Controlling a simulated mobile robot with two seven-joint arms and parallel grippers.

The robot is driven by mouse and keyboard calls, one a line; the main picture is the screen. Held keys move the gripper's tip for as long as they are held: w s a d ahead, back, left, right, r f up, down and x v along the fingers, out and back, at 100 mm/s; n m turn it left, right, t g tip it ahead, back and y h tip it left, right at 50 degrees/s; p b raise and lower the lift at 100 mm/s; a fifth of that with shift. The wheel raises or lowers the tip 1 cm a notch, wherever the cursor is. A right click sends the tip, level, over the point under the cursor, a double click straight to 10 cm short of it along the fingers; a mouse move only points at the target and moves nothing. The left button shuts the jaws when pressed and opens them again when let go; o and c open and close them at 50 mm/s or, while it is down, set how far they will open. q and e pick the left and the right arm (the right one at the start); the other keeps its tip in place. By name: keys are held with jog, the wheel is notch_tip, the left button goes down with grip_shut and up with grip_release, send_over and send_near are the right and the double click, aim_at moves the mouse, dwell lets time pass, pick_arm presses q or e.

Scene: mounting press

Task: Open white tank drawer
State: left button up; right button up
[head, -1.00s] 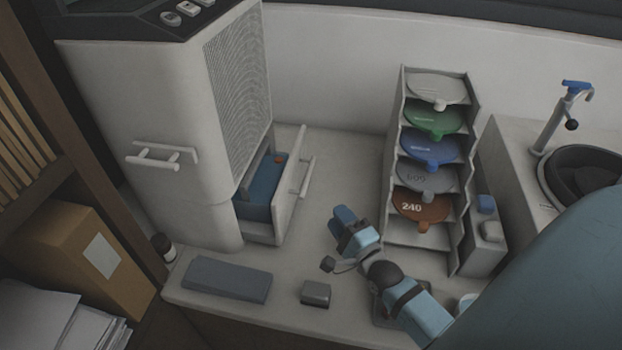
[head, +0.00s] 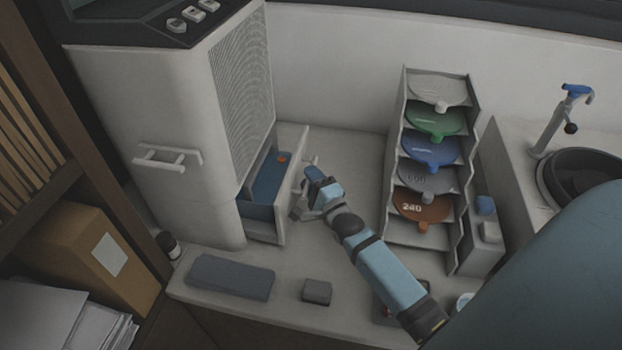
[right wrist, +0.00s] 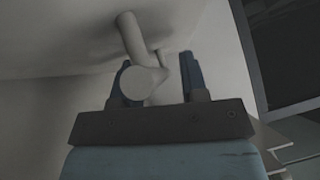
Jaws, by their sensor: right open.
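The white tank drawer (head: 281,215) stands partly out of the right side of the white machine (head: 150,120), with a blue tank (head: 263,182) inside. Its white bar handle (head: 309,168) is partly hidden behind my right gripper (head: 305,197) in the head view. In the right wrist view the handle (right wrist: 133,38) reaches down to the open right gripper (right wrist: 160,78). Its rounded end lies between the two dark blue fingers, nearer the left one and overlapping it. I cannot tell whether they touch. My left gripper is not in view.
A second bar handle (head: 167,158) is on the machine's front. A grey flat block (head: 231,278) and a small grey box (head: 317,291) lie near the counter's front edge. A rack of coloured discs (head: 398,235) stands right of my right arm.

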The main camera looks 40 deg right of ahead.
grip_shut()
jog(key=s+d, duration=0.1)
jog(key=s+d+p, duration=0.1)
jog(key=s+d, duration=0.1)
jog(key=shift+s, duration=0.25)
grip_release()
